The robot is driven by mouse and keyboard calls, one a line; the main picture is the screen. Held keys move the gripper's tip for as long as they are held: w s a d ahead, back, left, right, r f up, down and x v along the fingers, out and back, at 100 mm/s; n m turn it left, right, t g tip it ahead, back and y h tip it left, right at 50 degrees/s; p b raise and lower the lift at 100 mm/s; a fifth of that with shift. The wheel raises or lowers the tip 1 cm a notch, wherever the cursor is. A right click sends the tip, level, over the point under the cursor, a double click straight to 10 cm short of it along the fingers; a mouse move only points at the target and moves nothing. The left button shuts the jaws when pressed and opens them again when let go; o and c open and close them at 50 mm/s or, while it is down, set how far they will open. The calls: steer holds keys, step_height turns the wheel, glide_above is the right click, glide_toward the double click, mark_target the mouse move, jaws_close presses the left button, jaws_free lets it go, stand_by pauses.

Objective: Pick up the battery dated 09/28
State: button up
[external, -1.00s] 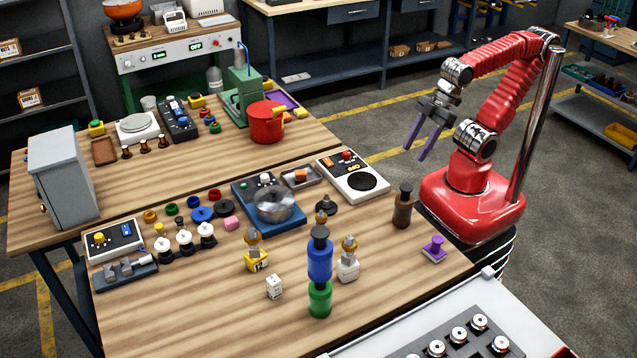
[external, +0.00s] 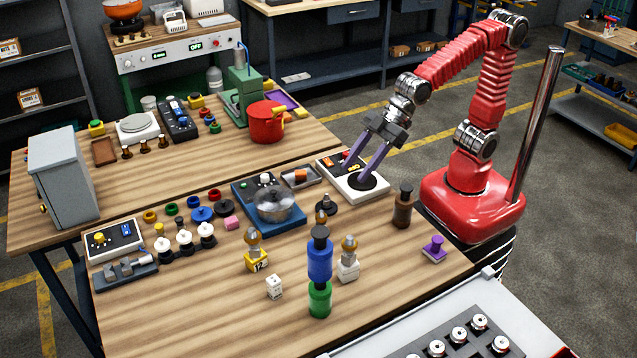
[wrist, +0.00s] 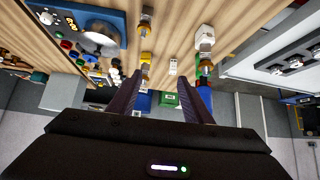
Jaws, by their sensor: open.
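The wrist view shows the fingers (wrist: 162,76) apart with nothing held.
A brown bottle (external: 402,210) and a purple stamp-like piece (external: 433,249) stand near the right edge.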

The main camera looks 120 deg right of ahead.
steer(key=w+a+f+t, duration=0.1)
steer(key=w+a+f, duration=0.1)
steer(key=w, duration=0.6)
steer(key=w+a+f+t, duration=0.1)
steer(key=w+a, duration=0.1)
steer(key=w, duration=0.6)
steer(key=t+y, duration=0.1)
steer(key=t, duration=0.1)
glide_above(274, 288)
steer(key=s+d, duration=0.2)
steer(key=s, duration=0.1)
step_height(274, 288, down, 8)
steer(key=shift+r+n, duration=0.15)
steer(key=shift+n, duration=0.15)
steer(key=shift+f, duration=1.75)
steer(key=shift+f, duration=0.1)
